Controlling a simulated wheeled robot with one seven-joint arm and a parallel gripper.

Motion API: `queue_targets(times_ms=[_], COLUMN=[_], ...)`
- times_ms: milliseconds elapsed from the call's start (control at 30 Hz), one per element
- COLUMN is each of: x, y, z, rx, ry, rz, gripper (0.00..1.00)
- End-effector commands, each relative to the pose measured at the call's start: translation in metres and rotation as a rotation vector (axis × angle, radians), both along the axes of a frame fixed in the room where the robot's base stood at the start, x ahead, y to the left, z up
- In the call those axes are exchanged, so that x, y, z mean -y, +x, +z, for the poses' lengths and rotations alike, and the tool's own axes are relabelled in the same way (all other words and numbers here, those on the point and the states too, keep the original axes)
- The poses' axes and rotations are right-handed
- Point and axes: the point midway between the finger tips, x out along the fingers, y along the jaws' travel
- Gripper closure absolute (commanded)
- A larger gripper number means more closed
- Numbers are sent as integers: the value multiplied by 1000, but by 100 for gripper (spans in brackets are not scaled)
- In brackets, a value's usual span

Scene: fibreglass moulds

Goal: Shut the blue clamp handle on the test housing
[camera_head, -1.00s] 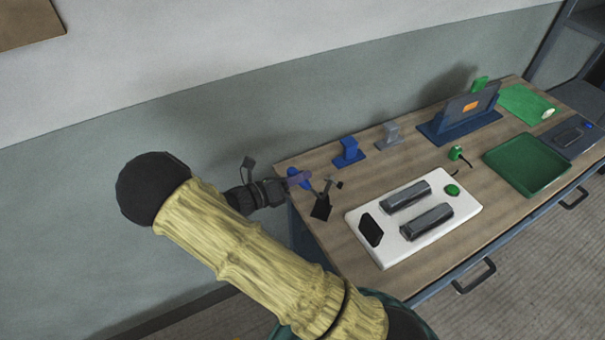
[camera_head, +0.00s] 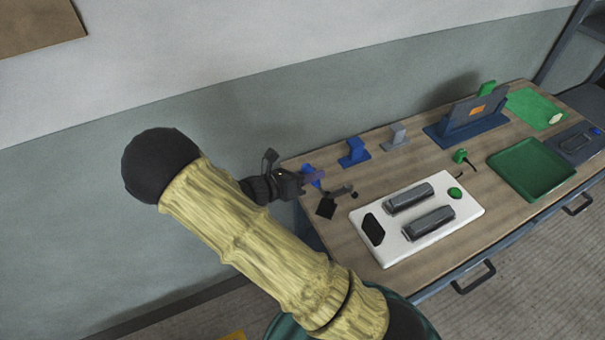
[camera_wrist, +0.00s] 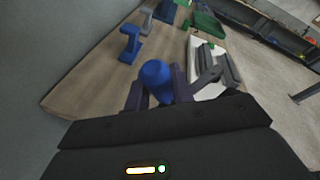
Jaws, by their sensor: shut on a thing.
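The blue clamp handle (camera_wrist: 157,78) stands between the two dark purple fingers of my gripper (camera_wrist: 158,92) in the wrist view. My gripper (camera_head: 312,178) is shut on it at the table's near left corner. In the head view only a small blue part of the handle (camera_head: 307,170) shows; the fingers hide the rest. A grey clamp arm (camera_head: 341,191) reaches right from beside the handle and also shows in the wrist view (camera_wrist: 208,77). I cannot clearly make out the test housing; a black square piece (camera_head: 326,207) lies beneath the clamp arm.
A white board (camera_head: 396,252) with two grey blocks lies right of my gripper. A blue bracket (camera_head: 354,152) and a grey bracket (camera_head: 396,136) stand behind. A green tray (camera_head: 530,169) is farther right. The wall is close behind the table.

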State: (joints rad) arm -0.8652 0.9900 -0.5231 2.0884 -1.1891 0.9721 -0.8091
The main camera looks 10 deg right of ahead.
Motion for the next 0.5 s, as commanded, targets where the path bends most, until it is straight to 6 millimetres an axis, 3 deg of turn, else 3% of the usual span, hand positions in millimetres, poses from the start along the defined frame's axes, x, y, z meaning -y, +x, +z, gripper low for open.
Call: queue_targets(times_ms=[400, 433, 500], x=[6, 6, 6], y=[-1, -1, -1], z=[1, 1, 1], rx=[10, 10, 10], ry=[16, 16, 16], rz=[-11, -11, -11], gripper=[100, 70, 57])
